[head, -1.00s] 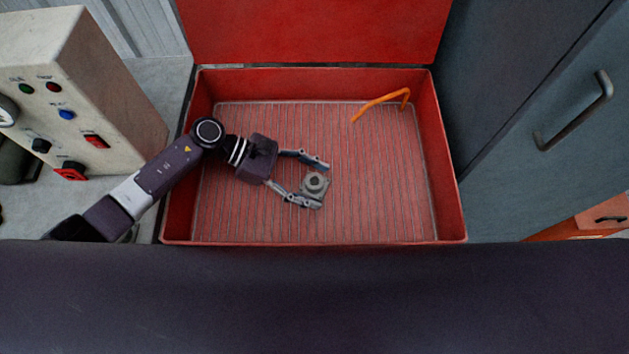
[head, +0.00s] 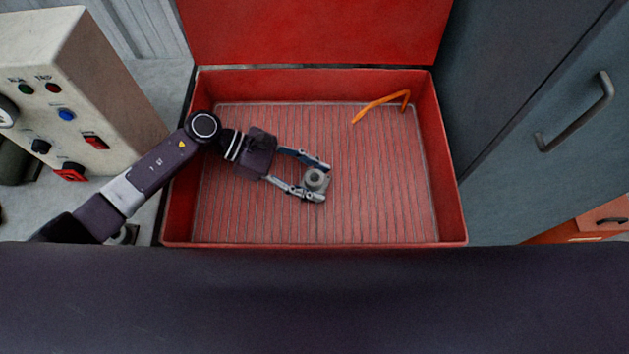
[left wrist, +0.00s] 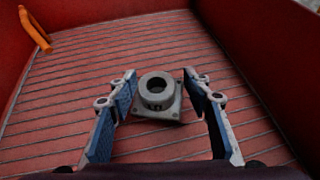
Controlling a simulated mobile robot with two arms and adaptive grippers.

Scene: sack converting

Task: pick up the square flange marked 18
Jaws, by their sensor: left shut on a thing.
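The square flange (head: 316,179) is a grey square plate with a round, raised, bored hub. It is at the floor of the red bin, near its middle. My left gripper (head: 321,182) is shut on it, with one finger on either side. In the left wrist view the flange (left wrist: 158,96) sits between the two blue-padded fingertips, hub facing up, with bolt holes at the plate's corners. I cannot read a number on it. I cannot tell whether it is clear of the floor. My right gripper is not in view.
The red bin (head: 330,244) has a ribbed floor and upright walls around my left gripper. An orange hooked bar (head: 382,101) leans at the back right. A control box (head: 75,95) stands left, a grey cabinet (head: 560,90) right. The bin floor right of the flange is clear.

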